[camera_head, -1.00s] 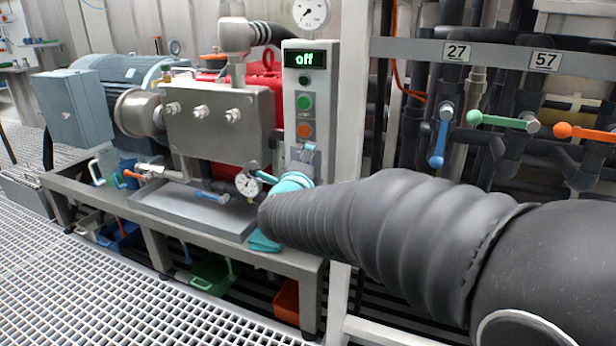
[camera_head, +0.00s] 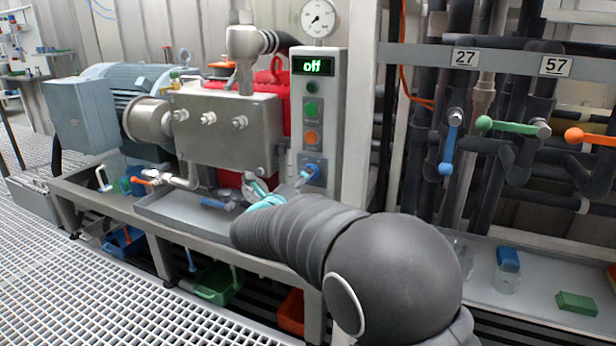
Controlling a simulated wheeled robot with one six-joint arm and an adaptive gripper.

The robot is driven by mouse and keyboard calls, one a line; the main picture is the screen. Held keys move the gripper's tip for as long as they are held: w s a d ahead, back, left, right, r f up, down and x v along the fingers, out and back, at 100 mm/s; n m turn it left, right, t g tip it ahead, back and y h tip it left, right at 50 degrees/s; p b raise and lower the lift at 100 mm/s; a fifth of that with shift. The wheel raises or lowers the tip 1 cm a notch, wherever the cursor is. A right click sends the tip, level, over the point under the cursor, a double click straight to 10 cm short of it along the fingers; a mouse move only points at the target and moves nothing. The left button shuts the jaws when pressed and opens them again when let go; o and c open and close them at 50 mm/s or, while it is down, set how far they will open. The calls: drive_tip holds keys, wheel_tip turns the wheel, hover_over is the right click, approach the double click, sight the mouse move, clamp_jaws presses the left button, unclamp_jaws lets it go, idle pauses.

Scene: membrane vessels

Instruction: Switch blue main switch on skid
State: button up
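The blue main switch (camera_head: 313,170) is at the bottom of the grey control panel (camera_head: 340,115) on the skid. Above it are an orange button (camera_head: 311,137) and a green button (camera_head: 311,109). My gripper (camera_head: 280,182), with teal and grey parts, is in front of the panel's lower part. Its fingers are spread, with nothing seen between them. The right finger shows just left of and below the switch; I cannot tell whether it touches. My black-sleeved arm hides the skid's front right corner.
A steel box (camera_head: 225,130) and a blue-grey motor (camera_head: 130,90) stand left of the panel. A tray (camera_head: 160,208) lies below them. At right are pipes with blue (camera_head: 447,160), green (camera_head: 505,126) and orange (camera_head: 590,136) valve handles. The grating floor at left is clear.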

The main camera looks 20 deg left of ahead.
drive_tip(key=shift+w+d, duration=0.2)
drive_tip(key=shift+w, duration=2.3)
drive_tip(key=c, duration=1.2)
